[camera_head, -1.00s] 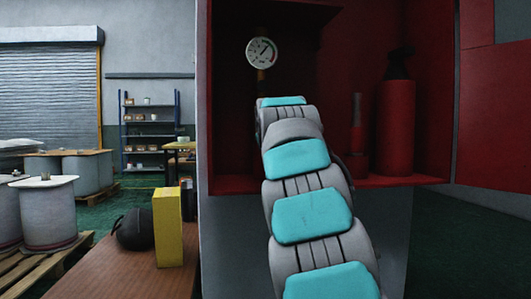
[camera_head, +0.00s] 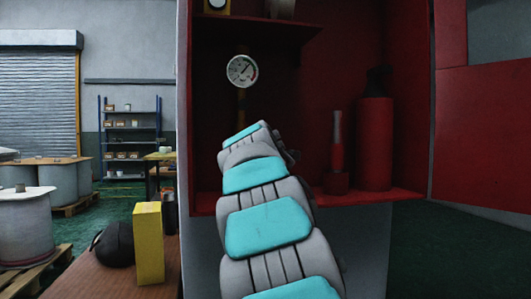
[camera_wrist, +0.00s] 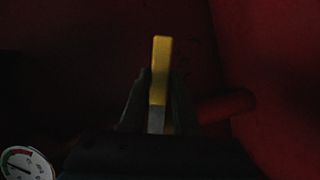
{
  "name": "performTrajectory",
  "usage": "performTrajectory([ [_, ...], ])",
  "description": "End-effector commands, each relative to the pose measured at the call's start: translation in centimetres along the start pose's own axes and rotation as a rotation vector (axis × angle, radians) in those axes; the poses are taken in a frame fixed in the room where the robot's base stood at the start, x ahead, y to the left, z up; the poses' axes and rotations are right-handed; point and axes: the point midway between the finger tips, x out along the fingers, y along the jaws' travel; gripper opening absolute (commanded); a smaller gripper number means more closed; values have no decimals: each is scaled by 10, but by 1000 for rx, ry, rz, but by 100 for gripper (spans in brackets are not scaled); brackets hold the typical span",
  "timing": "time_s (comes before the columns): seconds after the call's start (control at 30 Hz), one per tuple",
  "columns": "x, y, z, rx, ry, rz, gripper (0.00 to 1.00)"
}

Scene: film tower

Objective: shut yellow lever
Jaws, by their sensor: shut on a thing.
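The yellow lever (camera_wrist: 160,72) stands out between the fingers of my gripper (camera_wrist: 154,112) in the wrist view. It has a yellow upper part and a grey lower part. My gripper is shut on it. A round pressure gauge (camera_head: 242,71) sits on a pipe inside the red cabinet (camera_head: 408,196); it also shows in the wrist view (camera_wrist: 27,164) at the lower left. In the head view my arm reaches into the cabinet below the gauge and hides the lever and the gripper.
A red fire extinguisher (camera_head: 374,145) and a smaller red item (camera_head: 337,150) stand on the cabinet floor to the right of my arm. The cabinet door (camera_head: 485,135) is open at the right. A yellow box (camera_head: 149,244) and a black rounded object (camera_head: 115,244) are on the bench at left.

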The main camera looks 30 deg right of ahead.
Motion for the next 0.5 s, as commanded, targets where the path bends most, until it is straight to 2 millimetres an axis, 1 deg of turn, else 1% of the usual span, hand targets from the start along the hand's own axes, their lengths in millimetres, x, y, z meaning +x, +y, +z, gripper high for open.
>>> performTrajectory([
  [0.03, -2, 7, -1, -36, 0, 16, 0],
  [0.1, -2, 12, -2, -89, 2, 40, 0],
  [0.3, -2, 21, -3, -213, 0, 91, 0],
  [0.5, -3, 27, -5, -289, 1, 123, 0],
])
